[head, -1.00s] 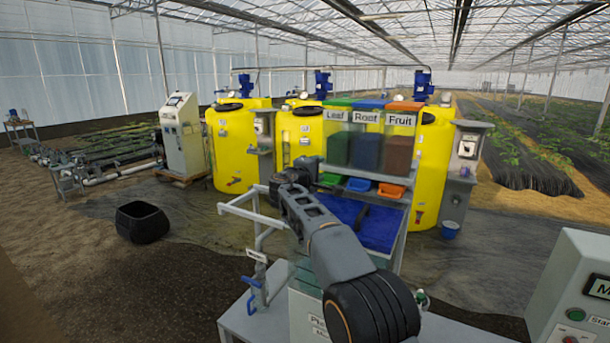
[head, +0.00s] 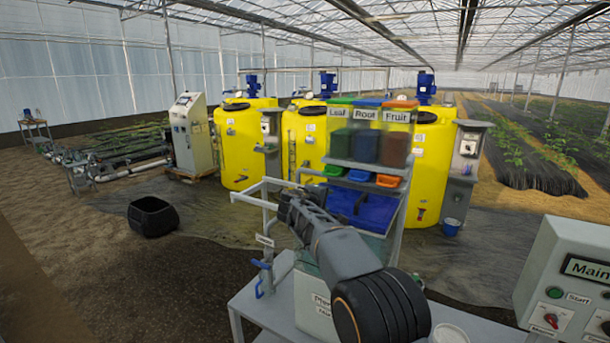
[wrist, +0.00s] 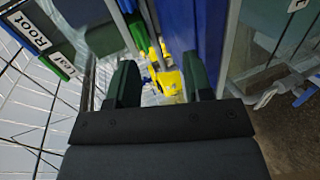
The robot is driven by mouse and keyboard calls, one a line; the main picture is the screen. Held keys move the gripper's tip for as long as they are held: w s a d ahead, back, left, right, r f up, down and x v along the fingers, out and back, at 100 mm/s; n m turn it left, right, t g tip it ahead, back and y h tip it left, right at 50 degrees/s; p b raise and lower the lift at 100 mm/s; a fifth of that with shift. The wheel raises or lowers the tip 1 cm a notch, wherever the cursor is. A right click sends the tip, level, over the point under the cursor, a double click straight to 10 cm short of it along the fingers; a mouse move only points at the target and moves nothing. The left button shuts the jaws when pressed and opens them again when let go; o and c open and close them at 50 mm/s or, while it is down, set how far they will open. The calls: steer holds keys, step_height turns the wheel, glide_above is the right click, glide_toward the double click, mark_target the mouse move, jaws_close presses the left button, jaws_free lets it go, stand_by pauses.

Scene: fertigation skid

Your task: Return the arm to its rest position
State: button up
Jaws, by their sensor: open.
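My arm reaches out from the lower right in the head view, and its end with my gripper (head: 285,205) is in front of the dispensing rack, left of the blue tray (head: 362,207). In the wrist view, the two dark green fingers of my gripper (wrist: 163,78) stand apart with nothing between them. The rack and its bins lie beyond the fingers, tilted in that view. The fingertips are too small to make out in the head view.
The rack holds Leaf, Root (head: 366,148) and Fruit hoppers, with small bins beneath. Yellow tanks (head: 240,150) stand behind it. A black tub (head: 152,218) is on the floor at left. A control panel (head: 570,285) is at right. Open floor lies left of the rack.

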steer(key=s+d+f+m+g+y+b, duration=0.1)
steer(key=s+d+f+m+g+y, duration=0.2)
steer(key=s+f, duration=0.45)
steer(key=s+d+f+m+g+b, duration=0.1)
steer(key=s+d+f+g+b, duration=0.2)
steer(key=s+f, duration=0.45)
steer(key=s+d+f+m+g+y+b, duration=0.1)
steer(key=s+d+f+m+y+b, duration=0.1)
steer(key=s, duration=1.1)
steer(key=s+d+f+m+g+y+b, duration=0.1)
steer(key=s+f+m, duration=0.3)
steer(key=s, duration=0.9)
steer(key=shift+s+d+f+m+g+y+b, duration=0.25)
steer(key=shift+d+f+m+g+y+b, duration=0.15)
steer(key=shift+d+m+y+b, duration=0.3)
steer(key=shift+d, duration=0.25)
